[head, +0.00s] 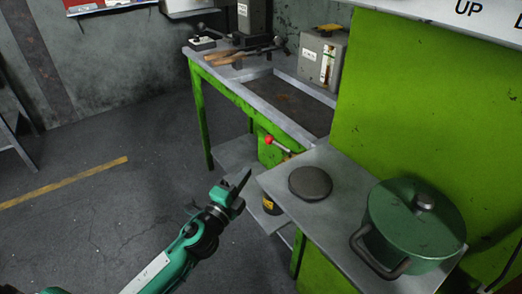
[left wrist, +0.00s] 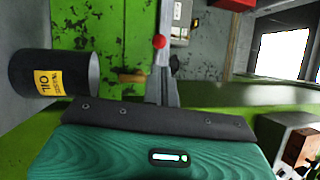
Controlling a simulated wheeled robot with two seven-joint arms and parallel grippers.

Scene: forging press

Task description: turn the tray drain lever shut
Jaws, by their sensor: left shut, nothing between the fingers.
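The drain lever has a red ball knob (head: 268,140) and sits on the green front of the bench, below the tray (head: 258,106). A short brass-coloured part shows beside the knob in the head view. In the left wrist view the red knob (left wrist: 159,41) is above the gripper's dark fingers, with a brass-coloured piece (left wrist: 130,77) to its lower left. My left gripper (head: 243,180) is shut and empty, in front of and below the lever, apart from it. The lever's arm is too small to read its exact angle. My right gripper is not in view.
A dark can with a yellow OIL label (left wrist: 50,77) stands on the lower shelf, near my left gripper. A metal side table (head: 335,180) with a dark round disc (head: 310,182) and a green lidded pot (head: 412,225) is at the right.

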